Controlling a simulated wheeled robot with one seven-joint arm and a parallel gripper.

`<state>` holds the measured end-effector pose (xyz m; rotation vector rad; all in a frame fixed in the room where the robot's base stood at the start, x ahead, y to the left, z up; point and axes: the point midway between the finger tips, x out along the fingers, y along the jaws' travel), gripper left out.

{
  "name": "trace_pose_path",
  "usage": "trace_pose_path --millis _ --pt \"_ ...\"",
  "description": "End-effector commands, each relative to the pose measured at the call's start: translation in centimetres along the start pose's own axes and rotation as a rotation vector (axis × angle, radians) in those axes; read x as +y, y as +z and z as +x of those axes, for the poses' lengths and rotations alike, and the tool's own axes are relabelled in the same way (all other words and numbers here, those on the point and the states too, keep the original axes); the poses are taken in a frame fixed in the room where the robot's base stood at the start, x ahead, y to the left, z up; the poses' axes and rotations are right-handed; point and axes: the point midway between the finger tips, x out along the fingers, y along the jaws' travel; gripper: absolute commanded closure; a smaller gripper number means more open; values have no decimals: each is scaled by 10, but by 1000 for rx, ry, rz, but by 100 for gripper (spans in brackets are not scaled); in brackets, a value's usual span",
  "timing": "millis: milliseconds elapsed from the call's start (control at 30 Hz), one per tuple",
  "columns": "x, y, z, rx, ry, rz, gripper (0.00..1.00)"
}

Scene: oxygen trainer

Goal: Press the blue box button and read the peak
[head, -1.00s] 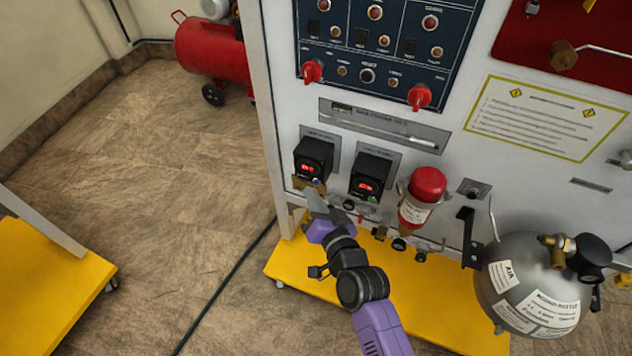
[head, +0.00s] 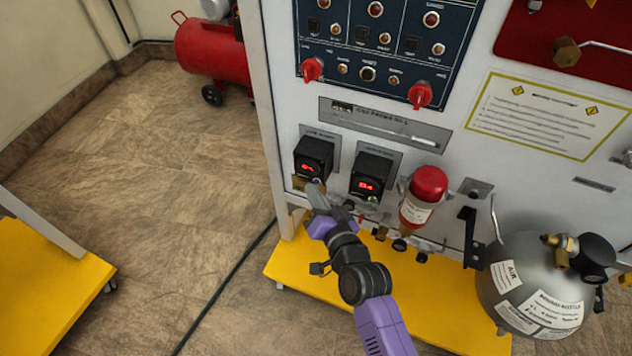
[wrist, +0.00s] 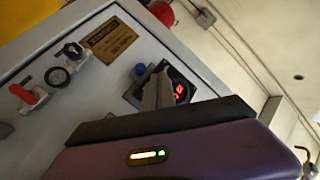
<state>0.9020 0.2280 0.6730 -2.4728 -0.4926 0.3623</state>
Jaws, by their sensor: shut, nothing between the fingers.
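Two black meter boxes with red lit displays are on the white panel in the head view: the left box (head: 314,157) and the right box (head: 370,176). The digits are too small to read surely. A small blue button (head: 317,181) is at the lower edge of the left box; it also shows in the wrist view (wrist: 139,70), with the red display (wrist: 180,90) partly covered. My gripper (head: 316,190) is shut and empty, its tips just below the left box. In the wrist view its fingertips (wrist: 158,82) are beside the blue button. I cannot tell whether they touch.
A red-capped cylinder (head: 427,190) stands right of the boxes, with small valves below. A grey bottle (head: 535,285) is at the lower right. A yellow base (head: 300,265) juts out under the panel. The tiled floor (head: 150,150) on the left is clear.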

Motion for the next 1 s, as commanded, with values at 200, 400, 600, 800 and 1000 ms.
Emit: trace_pose_path --millis 200,400,600,800,1000 --pt "2 -1 2 1 0 0 100" --pt "3 -2 3 1 0 0 100" --pt "4 -4 5 1 0 0 100" --pt "4 -4 5 1 0 0 100" --pt "3 -4 4 1 0 0 100"
